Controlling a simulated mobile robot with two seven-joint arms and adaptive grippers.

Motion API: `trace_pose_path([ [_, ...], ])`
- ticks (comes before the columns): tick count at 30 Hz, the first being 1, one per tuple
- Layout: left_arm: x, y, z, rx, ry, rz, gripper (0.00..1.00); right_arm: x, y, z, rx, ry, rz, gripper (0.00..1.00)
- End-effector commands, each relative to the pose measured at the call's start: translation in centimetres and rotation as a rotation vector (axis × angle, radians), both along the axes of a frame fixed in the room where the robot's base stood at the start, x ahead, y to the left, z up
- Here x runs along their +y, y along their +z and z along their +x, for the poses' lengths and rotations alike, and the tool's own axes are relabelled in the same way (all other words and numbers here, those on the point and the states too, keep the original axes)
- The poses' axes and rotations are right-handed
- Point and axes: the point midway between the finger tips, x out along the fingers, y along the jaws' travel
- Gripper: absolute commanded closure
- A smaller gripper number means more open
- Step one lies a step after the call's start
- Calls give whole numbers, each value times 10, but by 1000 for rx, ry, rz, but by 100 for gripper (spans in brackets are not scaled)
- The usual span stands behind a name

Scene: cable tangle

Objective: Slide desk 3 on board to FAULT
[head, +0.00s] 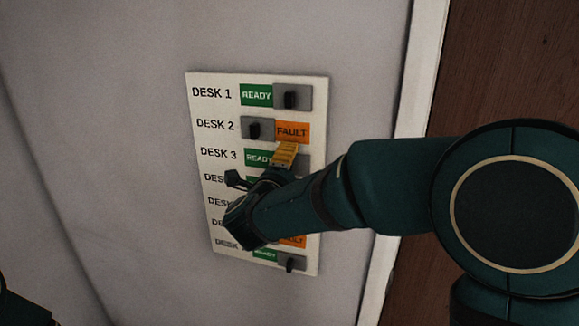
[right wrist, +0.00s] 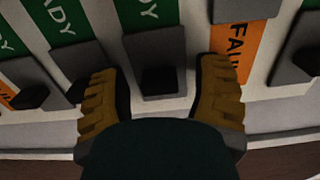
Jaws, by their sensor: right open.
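The white status board (head: 318,200) hangs on the wall with rows of desk labels and sliding covers. The DESK 3 row shows green READY (head: 258,158), and its grey slider (head: 304,161) sits at the right, mostly hidden by my right gripper (head: 268,167). In the right wrist view, my right gripper (right wrist: 158,100) is open, its yellow fingers on either side of the DESK 3 slider's dark knob (right wrist: 159,81). Whether the fingers touch the knob is unclear. My left gripper is not in view.
The DESK 2 row shows orange FAULT (head: 292,131), with its slider (head: 257,129) at the left. DESK 1 (head: 292,97) shows READY. My right arm covers much of the lower rows. A white door frame (head: 412,100) and brown door (head: 500,60) stand at the right.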

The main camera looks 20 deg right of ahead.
Motion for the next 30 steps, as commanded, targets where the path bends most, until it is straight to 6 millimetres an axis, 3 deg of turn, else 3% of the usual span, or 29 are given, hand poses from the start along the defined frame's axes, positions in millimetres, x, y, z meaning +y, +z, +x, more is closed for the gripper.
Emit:
trace_pose_path([
  [7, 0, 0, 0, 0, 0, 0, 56, -1, -1, 0, 1, -1, 0, 34],
  [12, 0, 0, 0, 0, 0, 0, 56, -1, 0, 0, 1, -1, 0, 94],
  [13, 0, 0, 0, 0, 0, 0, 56, -1, 0, 0, 1, -1, 0, 100],
  [20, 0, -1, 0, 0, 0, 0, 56, 2, 0, 3, -1, -2, -1, 100],
  [30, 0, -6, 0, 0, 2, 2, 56, 54, 1, 39, -2, -4, -2, 100],
])
